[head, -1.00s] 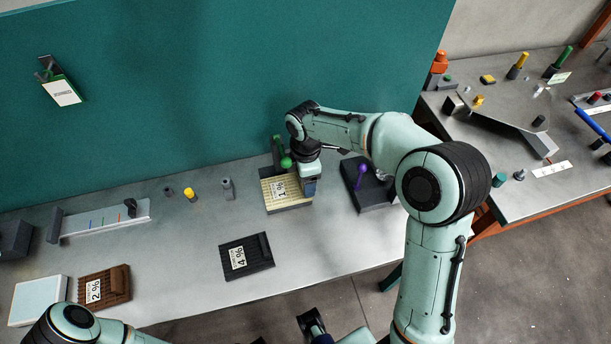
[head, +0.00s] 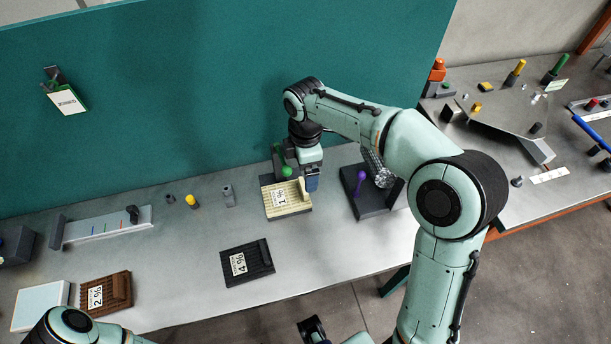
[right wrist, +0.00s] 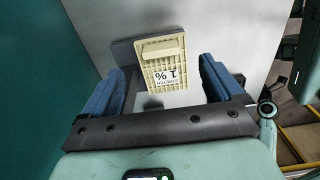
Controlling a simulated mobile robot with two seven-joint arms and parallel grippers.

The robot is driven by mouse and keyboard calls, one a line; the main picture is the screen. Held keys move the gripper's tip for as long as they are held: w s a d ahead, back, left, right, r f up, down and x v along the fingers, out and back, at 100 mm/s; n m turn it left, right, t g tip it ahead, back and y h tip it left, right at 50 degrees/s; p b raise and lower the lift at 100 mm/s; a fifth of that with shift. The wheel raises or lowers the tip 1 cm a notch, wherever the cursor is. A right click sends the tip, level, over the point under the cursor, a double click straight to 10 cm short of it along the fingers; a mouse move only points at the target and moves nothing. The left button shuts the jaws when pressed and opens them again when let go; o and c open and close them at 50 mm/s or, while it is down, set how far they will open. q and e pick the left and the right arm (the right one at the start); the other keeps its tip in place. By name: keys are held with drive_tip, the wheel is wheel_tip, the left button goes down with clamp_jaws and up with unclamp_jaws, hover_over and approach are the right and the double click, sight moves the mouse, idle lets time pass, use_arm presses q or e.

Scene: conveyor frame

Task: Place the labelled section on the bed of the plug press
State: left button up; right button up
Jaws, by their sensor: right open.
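A cream section labelled 1 % (head: 278,203) lies flat on the dark bed (head: 290,216) of a small press with a green-knobbed lever (head: 287,171). It also shows between the fingers in the right wrist view (right wrist: 163,58). My right gripper (head: 311,184) is above the section's right part, open and empty; its blue fingers stand apart on both sides of the section in the right wrist view (right wrist: 161,82). A dark section labelled 4 % (head: 246,263) and a brown one labelled 2 % (head: 104,294) lie on the bench. A dark piece at the bottom edge may be my left gripper (head: 314,329).
A dark fixture with a purple-knobbed lever (head: 361,184) stands right of the press. A slide rail (head: 105,226), a yellow-topped peg (head: 193,202) and a pale pad (head: 40,306) are to the left. A teal panel (head: 190,90) backs the bench. Bench between sections is clear.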

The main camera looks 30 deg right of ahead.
drive_tip(key=shift+r, duration=2)
